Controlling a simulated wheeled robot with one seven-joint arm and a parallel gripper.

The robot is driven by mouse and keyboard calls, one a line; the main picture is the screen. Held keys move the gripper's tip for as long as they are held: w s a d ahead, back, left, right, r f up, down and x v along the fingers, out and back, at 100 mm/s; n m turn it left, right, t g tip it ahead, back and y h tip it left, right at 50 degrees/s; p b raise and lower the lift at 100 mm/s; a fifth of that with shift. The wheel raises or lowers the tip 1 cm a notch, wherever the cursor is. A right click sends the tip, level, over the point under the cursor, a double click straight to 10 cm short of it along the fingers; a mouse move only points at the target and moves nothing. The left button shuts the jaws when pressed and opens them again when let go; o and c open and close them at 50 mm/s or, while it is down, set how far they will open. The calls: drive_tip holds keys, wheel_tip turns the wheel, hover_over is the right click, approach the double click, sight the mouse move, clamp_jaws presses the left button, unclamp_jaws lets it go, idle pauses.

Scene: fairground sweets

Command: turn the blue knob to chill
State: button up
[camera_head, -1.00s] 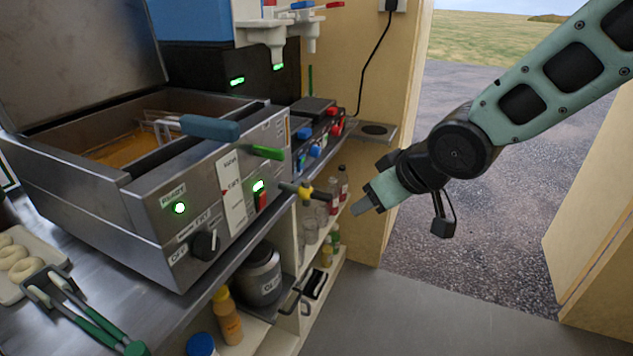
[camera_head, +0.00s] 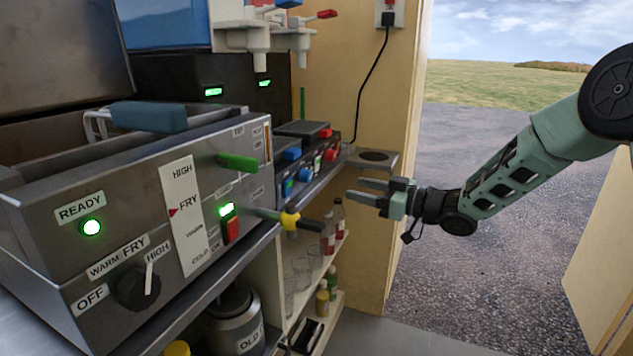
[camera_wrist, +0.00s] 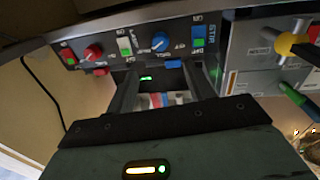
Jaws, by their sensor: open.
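The blue knob (camera_wrist: 160,41) is a round dial on a dark control panel (camera_wrist: 105,48). In the wrist view it sits near the top middle, with small labels around it that I cannot read surely. A pale pointer mark shows on it, but its exact setting is unclear. In the head view the knob (camera_head: 305,174) is small, on the front of the dark machine beyond the fryer. My gripper (camera_head: 358,190) is open and empty, right of the panel and apart from it. In the wrist view its two fingers (camera_wrist: 164,72) point toward the panel, below the knob.
The fryer (camera_head: 140,240) stands at left; its yellow-and-black valve handle (camera_head: 290,220) juts out near the panel. A small shelf (camera_head: 375,160) sits behind my gripper. The doorway at right is open.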

sight(310, 178)
drive_tip(key=x, duration=1.2)
drive_tip(key=shift+w+a, duration=0.1)
drive_tip(key=shift+a, duration=0.1)
drive_tip(key=c, duration=1)
